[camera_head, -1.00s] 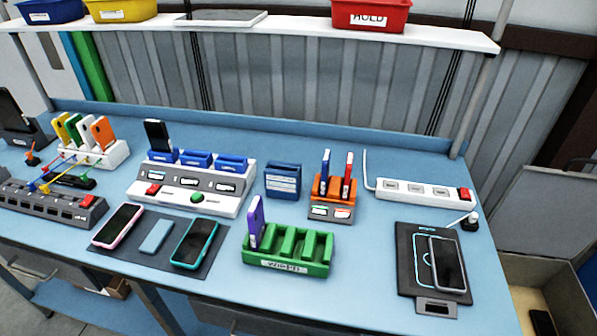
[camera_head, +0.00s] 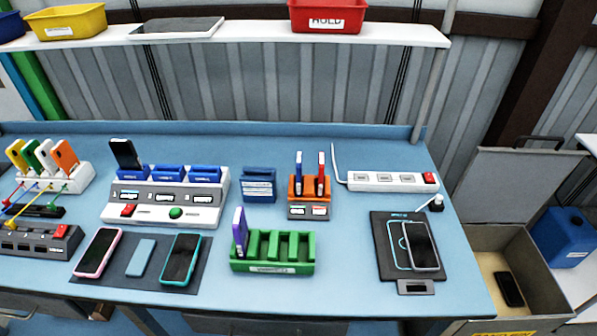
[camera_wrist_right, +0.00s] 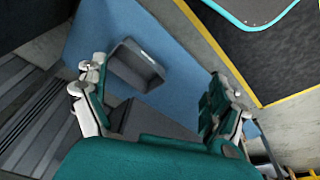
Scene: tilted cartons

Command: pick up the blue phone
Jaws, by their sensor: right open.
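A thin blue phone (camera_head: 298,172) stands upright in the orange holder (camera_head: 309,210), left of a red phone (camera_head: 321,172). A flat, light-blue slab (camera_head: 141,257) lies on the dark mat (camera_head: 211,255) between a pink-edged phone (camera_head: 98,252) and a teal-edged phone (camera_head: 181,259); I cannot tell if it is a phone. My right gripper (camera_wrist_right: 156,103) shows in the right wrist view, its two fingers wide apart with nothing between them. It is away from the phones. My left gripper is not in view.
A green rack (camera_head: 272,254) holds a purple phone (camera_head: 240,234) at its left end. A white charging dock (camera_head: 165,205) stands behind the mat. A power strip (camera_head: 392,181) and a charging pad (camera_head: 413,276) with a phone lie at the right. An open case (camera_head: 540,284) stands beside the bench.

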